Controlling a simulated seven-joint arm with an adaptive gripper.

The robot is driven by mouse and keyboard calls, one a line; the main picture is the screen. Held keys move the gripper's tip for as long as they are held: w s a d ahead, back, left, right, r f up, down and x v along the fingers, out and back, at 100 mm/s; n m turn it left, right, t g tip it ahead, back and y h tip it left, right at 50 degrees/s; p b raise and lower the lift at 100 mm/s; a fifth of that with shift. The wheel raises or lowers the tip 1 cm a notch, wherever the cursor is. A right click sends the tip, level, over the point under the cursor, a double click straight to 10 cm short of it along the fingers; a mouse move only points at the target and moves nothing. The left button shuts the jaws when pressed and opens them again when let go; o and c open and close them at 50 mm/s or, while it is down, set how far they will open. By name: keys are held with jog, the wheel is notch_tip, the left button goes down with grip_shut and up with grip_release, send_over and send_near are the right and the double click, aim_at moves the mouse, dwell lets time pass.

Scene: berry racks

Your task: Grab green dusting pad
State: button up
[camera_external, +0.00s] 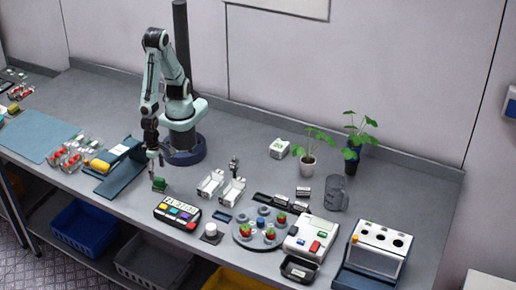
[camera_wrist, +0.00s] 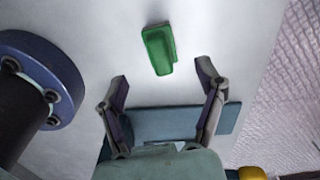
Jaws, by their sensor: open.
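The green dusting pad (camera_wrist: 159,50) lies on the grey table, a small green block with a raised part on it. In the external view the pad (camera_external: 159,185) is near the table's front edge. My gripper (camera_wrist: 162,80) is open and empty, with its two fingers spread apart. In the wrist view the pad shows beyond the fingertips, roughly centred between them. In the external view my gripper (camera_external: 154,157) points down, above and slightly left of the pad. No contact with the pad shows.
A blue tray (camera_external: 105,184) with a yellow roll (camera_external: 99,165) stands just left of my gripper. A box with coloured buttons (camera_external: 177,212) and white holders (camera_external: 211,184) stand to the right. The table around the pad is clear. Bins sit below the front edge.

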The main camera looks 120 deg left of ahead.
aim_at(158, 179)
jog(key=shift+f, duration=3.35)
jog(key=c, duration=1.2)
